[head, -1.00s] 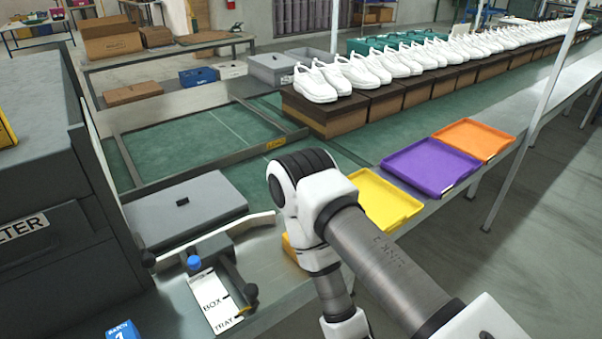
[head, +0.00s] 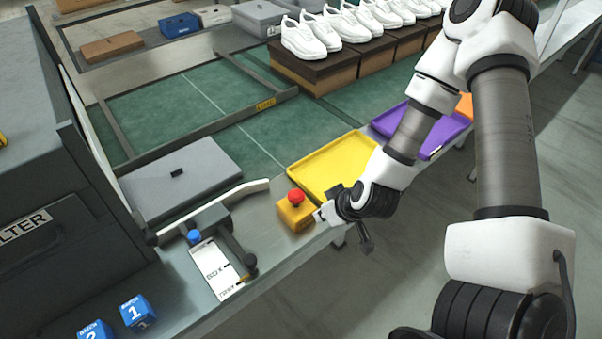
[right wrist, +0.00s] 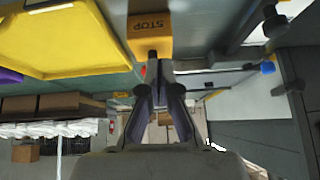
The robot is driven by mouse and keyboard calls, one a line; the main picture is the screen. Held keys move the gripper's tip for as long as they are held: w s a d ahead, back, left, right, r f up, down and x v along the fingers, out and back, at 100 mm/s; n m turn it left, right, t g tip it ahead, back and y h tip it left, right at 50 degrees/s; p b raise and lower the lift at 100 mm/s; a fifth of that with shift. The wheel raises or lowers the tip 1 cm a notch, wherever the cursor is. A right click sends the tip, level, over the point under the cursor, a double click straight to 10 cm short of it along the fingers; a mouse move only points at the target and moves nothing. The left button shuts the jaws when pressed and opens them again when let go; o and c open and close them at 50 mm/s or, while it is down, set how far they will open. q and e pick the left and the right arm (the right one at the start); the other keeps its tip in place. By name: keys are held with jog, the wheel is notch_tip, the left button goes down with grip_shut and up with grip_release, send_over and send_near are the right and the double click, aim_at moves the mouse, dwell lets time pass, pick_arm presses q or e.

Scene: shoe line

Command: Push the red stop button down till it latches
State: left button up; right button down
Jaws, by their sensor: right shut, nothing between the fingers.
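The red stop button (head: 296,197) stands up on top of a small yellow box (head: 295,214) at the table's front edge. My right gripper (head: 322,214) is just right of the box in the head view, with its jaws shut and empty. In the right wrist view the closed fingertips (right wrist: 158,68) are close to the yellow box (right wrist: 150,27), which is marked STOP. A sliver of red (right wrist: 143,71) shows beside them. I cannot tell whether the fingers touch the box. My left gripper is not in view.
A yellow tray (head: 303,176) lies behind the box, with a purple tray (head: 389,127) farther right. A lever device with a blue knob (head: 194,237) and a grey lid (head: 207,154) are at left. Blue batch cubes (head: 137,311) sit at front left.

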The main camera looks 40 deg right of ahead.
notch_tip(320, 180, up, 9)
jog(key=w+d+t+p, duration=0.1)
jog(key=w+d+t, duration=0.1)
jog(key=b, duration=1.2)
send_over(294, 191)
jog(key=s, duration=0.3)
jog(key=f, duration=0.7)
jog(key=shift+d+f, duration=0.2)
jog(key=f, duration=0.1)
jog(key=f+b, duration=0.1)
jog(key=shift+w+a+f, duration=0.1)
jog(key=shift+w+f, duration=0.1)
jog(key=shift+f, duration=0.1)
jog(key=shift+s+f, duration=0.1)
jog(key=shift+f, duration=0.5)
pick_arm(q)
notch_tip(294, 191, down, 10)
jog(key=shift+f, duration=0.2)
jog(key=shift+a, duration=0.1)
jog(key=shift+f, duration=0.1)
